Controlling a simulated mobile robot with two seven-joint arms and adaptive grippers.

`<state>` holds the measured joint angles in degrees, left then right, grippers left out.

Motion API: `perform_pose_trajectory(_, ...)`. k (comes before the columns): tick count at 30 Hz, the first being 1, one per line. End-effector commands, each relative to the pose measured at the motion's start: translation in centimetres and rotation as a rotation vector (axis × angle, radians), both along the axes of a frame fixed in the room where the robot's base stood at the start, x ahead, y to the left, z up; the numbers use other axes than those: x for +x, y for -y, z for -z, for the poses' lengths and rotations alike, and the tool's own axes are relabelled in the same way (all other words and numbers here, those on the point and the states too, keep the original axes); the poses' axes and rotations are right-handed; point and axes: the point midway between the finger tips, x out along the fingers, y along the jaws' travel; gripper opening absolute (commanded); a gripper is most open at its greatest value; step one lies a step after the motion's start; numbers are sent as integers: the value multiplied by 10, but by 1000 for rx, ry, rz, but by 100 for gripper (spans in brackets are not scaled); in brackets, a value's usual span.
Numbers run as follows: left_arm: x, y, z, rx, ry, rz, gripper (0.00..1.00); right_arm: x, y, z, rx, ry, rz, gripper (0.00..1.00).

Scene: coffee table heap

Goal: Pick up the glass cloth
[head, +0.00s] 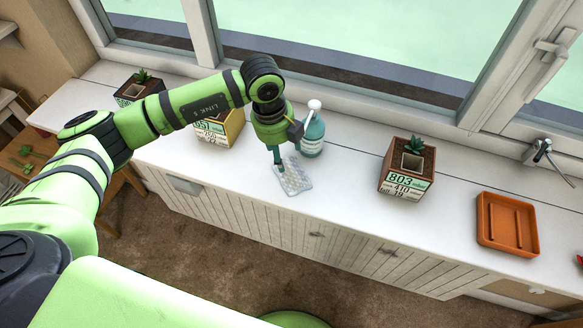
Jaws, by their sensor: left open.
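A small pale grey-white patterned piece (297,182), which looks like the folded glass cloth, lies flat on the white counter near its front edge. My left gripper (278,164) points down at the cloth's upper left side. Its fingers are seen nearly edge-on and it is open. I cannot tell whether the fingertips touch the cloth. The gripper hides a small part of the cloth's far left side. My right gripper is not in view.
A teal pump bottle (313,137) stands just behind the cloth. Planter boxes with plants stand at left (139,88), behind my arm (222,130), and at right (406,170). An orange tray (507,224) lies far right. The white counter (345,165) is clear between bottle and right planter.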

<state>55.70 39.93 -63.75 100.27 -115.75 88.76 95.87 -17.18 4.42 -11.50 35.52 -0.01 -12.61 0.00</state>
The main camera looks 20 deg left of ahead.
Motion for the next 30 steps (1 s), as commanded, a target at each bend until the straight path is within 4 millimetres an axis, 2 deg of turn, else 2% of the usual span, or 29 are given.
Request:
perform_pose_trajectory(7, 1, 3, 18, -2, -2, 2, 63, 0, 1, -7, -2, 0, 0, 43)
perform_pose_trajectory(15, 5, 7, 54, -1, -3, 1, 63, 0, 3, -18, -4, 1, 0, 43)
perform_pose_trajectory(24, 6, 7, 62, -1, 0, 2, 63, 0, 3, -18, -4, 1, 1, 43)
perform_pose_trajectory(26, 6, 7, 62, -1, 0, 2, 43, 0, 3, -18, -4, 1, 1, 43)
perform_pose_trajectory(28, 6, 7, 62, -1, 0, 2, 15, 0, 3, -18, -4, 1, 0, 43)
perform_pose_trajectory(29, 6, 7, 62, -1, 0, 2, 9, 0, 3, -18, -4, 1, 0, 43)
perform_pose_trajectory(30, 6, 7, 62, -1, 0, 2, 9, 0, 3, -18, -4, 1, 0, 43)
